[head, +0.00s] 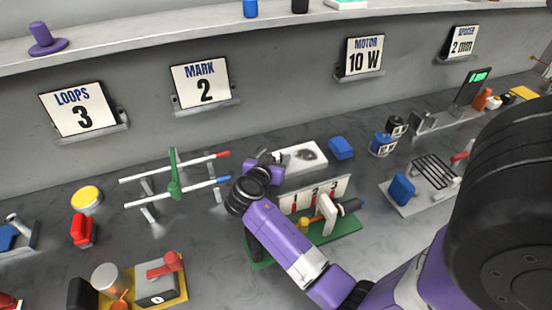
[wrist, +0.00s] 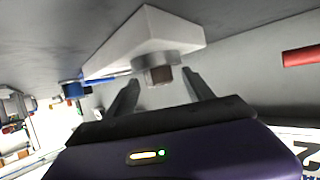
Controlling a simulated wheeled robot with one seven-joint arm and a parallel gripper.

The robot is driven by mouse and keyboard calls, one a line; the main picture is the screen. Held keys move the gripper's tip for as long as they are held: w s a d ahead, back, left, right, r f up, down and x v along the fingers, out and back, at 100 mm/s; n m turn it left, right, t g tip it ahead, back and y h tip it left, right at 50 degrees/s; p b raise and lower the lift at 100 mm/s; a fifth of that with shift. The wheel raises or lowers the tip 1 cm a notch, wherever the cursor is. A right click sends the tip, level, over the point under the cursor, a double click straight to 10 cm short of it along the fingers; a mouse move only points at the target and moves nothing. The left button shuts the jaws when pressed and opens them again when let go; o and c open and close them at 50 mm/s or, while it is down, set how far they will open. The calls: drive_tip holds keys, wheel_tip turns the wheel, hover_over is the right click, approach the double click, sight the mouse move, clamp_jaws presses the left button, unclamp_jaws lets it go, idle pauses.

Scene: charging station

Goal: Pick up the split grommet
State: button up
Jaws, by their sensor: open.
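A white block (wrist: 125,40) is just in front of my gripper (wrist: 160,80) in the wrist view. A grey round collar (wrist: 158,60) with a brown square-ended piece (wrist: 158,76) sits on its near side. The brown piece shows between my two spread fingertips, and no grip on it is visible. I cannot tell for sure which part is the split grommet. In the head view my gripper (head: 266,167) is beside a white plate (head: 289,168) with a dark grey patch. My wrist hides part of that area.
A rack of rods with a green clip (head: 174,180) stands left of my gripper. A green-based stand with numbered slots (head: 318,192) is close on the right. A blue block (head: 341,148) lies behind.

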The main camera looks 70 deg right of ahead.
drive_tip(key=c, duration=1.3)
clamp_jaws()
drive_tip(key=shift+r, duration=0.1)
